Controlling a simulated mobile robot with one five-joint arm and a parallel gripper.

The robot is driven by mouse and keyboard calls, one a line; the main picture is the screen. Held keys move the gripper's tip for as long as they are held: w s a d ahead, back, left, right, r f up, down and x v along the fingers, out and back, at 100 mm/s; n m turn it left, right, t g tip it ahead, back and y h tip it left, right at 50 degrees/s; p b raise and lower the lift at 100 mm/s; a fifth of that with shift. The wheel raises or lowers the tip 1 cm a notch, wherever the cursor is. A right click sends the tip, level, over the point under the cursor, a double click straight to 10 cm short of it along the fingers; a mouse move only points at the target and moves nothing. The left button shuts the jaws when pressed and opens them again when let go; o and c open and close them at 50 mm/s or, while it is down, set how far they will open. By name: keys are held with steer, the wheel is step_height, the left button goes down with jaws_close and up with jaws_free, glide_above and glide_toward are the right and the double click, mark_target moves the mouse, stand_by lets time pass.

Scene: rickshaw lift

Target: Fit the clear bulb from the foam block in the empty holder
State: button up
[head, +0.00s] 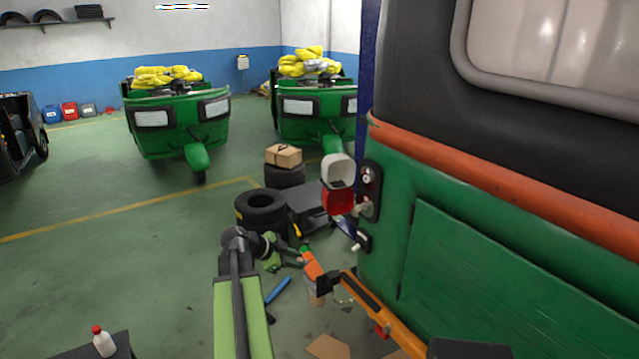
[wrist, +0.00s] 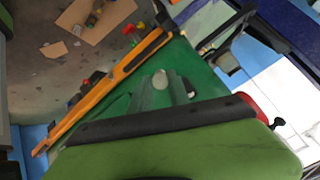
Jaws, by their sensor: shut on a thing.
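My gripper (head: 272,264) is low in the middle of the head view, left of the rickshaw's rear corner and below its lamp. In the wrist view its green jaws (wrist: 162,98) are shut on a small clear bulb, whose pale rounded end (wrist: 160,78) shows between them. The opened lamp housing (head: 370,190) is on the green rickshaw's corner. A bright round part (head: 366,177) sits in its upper half, and the lower half is partly covered. I cannot tell from here which holder is empty. The foam block cannot be made out.
A white and red lens cover (head: 338,185) hangs open left of the lamp. An orange bar (head: 375,310) runs below the rickshaw, close to my gripper. Tyres (head: 262,208) and a cardboard box (head: 284,156) stand behind.

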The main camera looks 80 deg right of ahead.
steer(key=s+d+r+g+h+p, duration=0.2)
steer(key=s+r+g+h, duration=0.1)
steer(key=r, duration=0.8)
steer(key=s+d+r+g+h+p, duration=0.2)
steer(key=s+d+r+g+p, duration=0.15)
steer(key=r, duration=0.75)
steer(key=s+d+n, duration=0.7)
steer(key=s+n, duration=0.1)
steer(key=n, duration=0.3)
steer(key=shift+s+f+b, duration=0.2)
steer(key=shift+s+b, duration=0.1)
steer(key=shift+s, duration=0.05)
steer(key=shift+s+d, duration=0.35)
steer(key=shift+d, duration=0.05)
stand_by(1.4)
